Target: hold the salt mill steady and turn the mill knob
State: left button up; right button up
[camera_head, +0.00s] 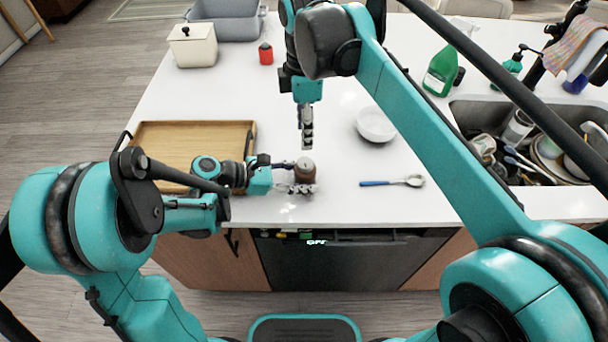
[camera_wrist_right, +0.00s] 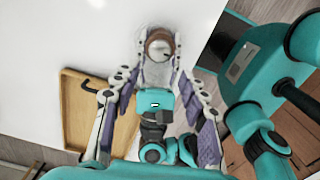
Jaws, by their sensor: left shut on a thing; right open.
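The salt mill (camera_head: 305,172), brown with a paler round knob on top, stands upright near the counter's front edge. It also shows from above in the right wrist view (camera_wrist_right: 159,46), where its round top faces the camera. My left gripper (camera_head: 299,178) comes in level from the left and is shut on the mill's body. My right gripper (camera_head: 307,142) points down in the head view, open and empty, apart from the mill. In the right wrist view its two spread fingers (camera_wrist_right: 155,85) frame my left gripper, with the mill near the fingertips.
A wooden tray (camera_head: 190,128) lies left. A spoon with a blue handle (camera_head: 376,183) and a white bowl (camera_head: 376,125) are right. A sink (camera_head: 480,108) full of dishes is far right.

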aim_at(305, 161)
notch_tip(305, 161, down, 10)
jog(key=m, duration=0.9)
jog(key=shift+r+m, duration=0.15)
jog(key=shift+m, duration=0.25)
jog(key=c, duration=1.2)
